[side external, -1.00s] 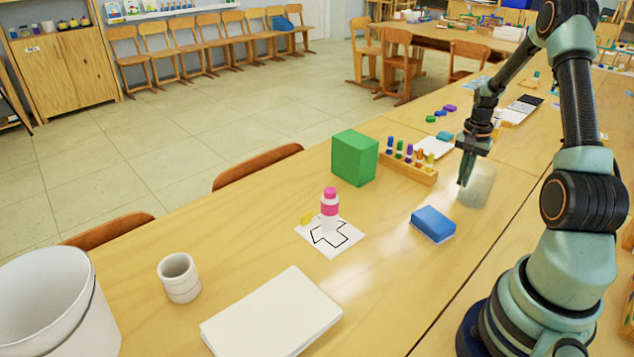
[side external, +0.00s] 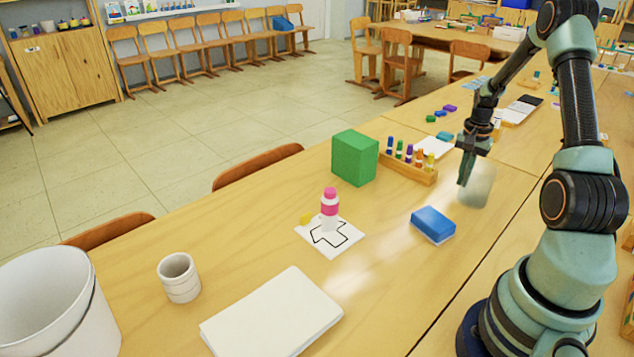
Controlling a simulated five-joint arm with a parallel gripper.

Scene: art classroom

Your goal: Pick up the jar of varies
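A clear, see-through jar (side external: 480,187) stands on the table at the right of the side external view, close to my arm; I cannot make out anything inside it. My gripper (side external: 464,180) points down at the jar's left side, its fingers overlapping the jar's upper left edge in the picture. I cannot tell whether the fingers touch the jar or whether one is hidden behind the other. No other jar is clearly identifiable on this table.
Left of the jar are a wooden rack (side external: 408,171) of coloured pegs, a green block (side external: 354,157) and a blue sponge-like block (side external: 433,224). A pink-capped bottle (side external: 329,205) stands on a white card. Nearer are a paper stack (side external: 272,315), a white cup (side external: 180,280) and a bucket (side external: 45,310).

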